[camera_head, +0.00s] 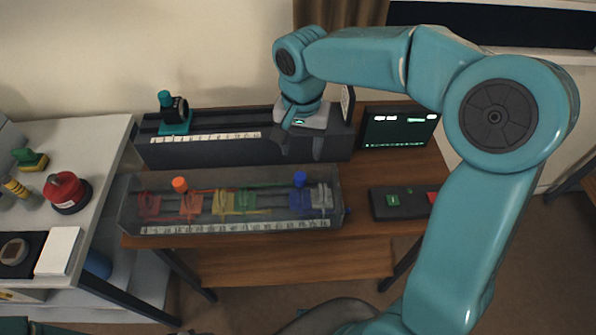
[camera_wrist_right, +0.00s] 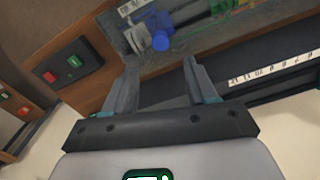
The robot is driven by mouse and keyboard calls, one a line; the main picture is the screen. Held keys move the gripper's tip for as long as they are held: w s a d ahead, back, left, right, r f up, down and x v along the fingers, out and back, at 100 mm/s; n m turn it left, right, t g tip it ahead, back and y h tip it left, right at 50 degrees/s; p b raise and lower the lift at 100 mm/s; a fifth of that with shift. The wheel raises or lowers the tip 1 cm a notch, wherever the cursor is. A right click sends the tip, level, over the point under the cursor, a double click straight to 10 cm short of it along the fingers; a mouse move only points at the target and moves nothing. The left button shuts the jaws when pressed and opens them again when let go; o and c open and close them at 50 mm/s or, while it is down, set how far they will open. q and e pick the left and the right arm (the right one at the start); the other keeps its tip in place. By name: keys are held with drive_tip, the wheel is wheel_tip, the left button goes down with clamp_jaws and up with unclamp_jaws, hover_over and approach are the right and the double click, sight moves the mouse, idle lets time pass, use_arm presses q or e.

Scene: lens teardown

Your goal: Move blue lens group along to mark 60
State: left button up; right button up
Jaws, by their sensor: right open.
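The blue lens group (camera_head: 300,179), with its round blue knob on top, is near the right end of a grey see-through housing with several coloured groups. In the right wrist view its blue knob (camera_wrist_right: 160,41) shows beyond the fingertips. A white scale strip (camera_head: 235,226) runs along the housing's front; its numbers are too small to read. My right gripper (camera_head: 300,150) points down, open and empty, behind the blue knob and apart from it. Its two fingers (camera_wrist_right: 160,75) stand wide apart in the right wrist view. My left gripper is out of view.
A long dark rail unit (camera_head: 215,149) with a teal holder (camera_head: 174,127) stands behind the housing. A pale grey block (camera_head: 322,195) sits right beside the blue group. A button box (camera_head: 392,203) and a screen (camera_head: 398,130) are to the right.

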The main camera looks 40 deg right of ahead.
sight(300, 176)
drive_tip(key=f, duration=0.9)
drive_tip(key=shift+s+a+f, duration=0.1)
drive_tip(key=shift+a+f, duration=0.1)
drive_tip(key=shift+f, duration=0.2)
